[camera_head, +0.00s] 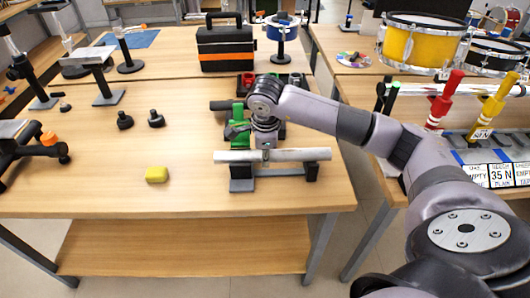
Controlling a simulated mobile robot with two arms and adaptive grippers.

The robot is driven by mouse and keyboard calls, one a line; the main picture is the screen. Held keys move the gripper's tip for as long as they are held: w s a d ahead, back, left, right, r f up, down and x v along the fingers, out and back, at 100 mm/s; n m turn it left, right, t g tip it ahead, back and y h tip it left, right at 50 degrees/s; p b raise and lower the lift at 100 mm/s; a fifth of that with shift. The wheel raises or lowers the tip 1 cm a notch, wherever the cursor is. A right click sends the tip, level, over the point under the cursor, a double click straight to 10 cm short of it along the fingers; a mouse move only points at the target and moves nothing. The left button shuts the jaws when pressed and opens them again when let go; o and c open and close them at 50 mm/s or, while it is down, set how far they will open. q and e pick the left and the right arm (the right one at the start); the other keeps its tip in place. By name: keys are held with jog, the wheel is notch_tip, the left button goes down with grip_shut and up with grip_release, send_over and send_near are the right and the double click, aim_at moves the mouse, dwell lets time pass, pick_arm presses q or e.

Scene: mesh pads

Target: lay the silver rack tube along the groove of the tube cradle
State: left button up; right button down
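The silver rack tube (300,155) lies level, left to right, near the front right of the wooden table. The dark tube cradle (242,184) is directly below it, with a block at the left and a support (311,172) at the right. I cannot tell whether the tube touches the cradle or hangs just above it; its groove is hidden. My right gripper (265,152) points down at the tube's middle and appears shut on it. The far finger is hidden. My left gripper is not in view.
Green and dark fixtures (239,113) stand just behind the tube. An orange-black toolbox (225,48) stands at the back. The table's front left is clear.

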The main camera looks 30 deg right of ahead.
jog(key=c, duration=1.1)
grip_release()
jog(key=v, duration=1.2)
